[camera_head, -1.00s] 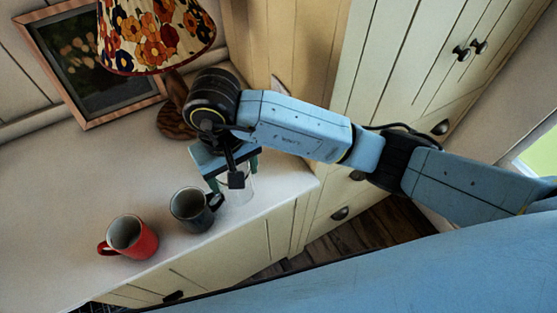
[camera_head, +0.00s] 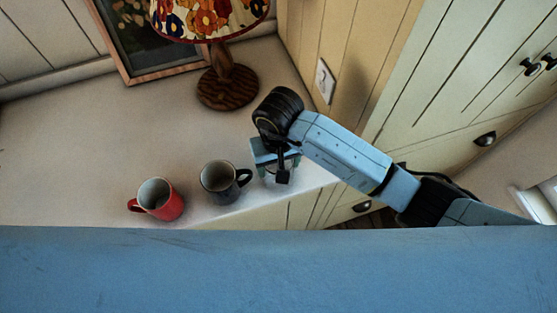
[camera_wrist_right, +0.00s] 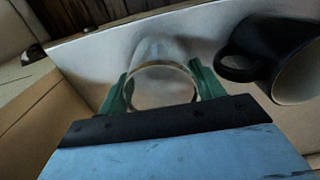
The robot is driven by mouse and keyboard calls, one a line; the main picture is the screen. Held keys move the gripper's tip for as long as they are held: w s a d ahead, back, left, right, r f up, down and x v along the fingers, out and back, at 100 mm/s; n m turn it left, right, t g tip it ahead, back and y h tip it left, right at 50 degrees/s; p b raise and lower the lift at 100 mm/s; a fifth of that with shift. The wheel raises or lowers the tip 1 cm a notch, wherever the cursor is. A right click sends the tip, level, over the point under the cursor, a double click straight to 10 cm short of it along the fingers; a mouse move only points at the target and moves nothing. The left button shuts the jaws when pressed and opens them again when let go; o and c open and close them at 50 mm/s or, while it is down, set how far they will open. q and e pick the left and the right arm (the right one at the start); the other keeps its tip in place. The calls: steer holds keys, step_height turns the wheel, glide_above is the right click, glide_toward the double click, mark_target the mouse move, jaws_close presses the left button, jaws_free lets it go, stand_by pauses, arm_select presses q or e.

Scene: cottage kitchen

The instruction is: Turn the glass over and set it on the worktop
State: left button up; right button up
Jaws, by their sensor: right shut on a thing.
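The clear glass (camera_wrist_right: 160,88) is between the green fingers of my right gripper (camera_wrist_right: 162,86) in the right wrist view. The fingers touch its sides and are shut on it. Its round end faces the wrist camera; I cannot tell whether that is mouth or base. In the head view my right gripper (camera_head: 277,170) is low over the worktop (camera_head: 90,150) near its front edge and hides most of the glass. I cannot tell whether the glass touches the worktop. My left gripper is not in view.
A dark mug (camera_head: 218,185) stands just left of my right gripper, its handle toward it; a red mug (camera_head: 160,200) stands farther left. A lamp (camera_head: 228,85) and framed picture (camera_head: 150,45) are behind. The worktop's left part is clear.

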steer(key=shift+w+f, duration=0.1)
steer(key=o, duration=1.2)
steer(key=shift+c, duration=0.2)
steer(key=shift+r, duration=0.2)
step_height(320, 180, up, 10)
steer(key=shift+r+b, duration=0.25)
steer(key=shift+b, duration=0.65)
steer(key=shift+r, duration=0.7)
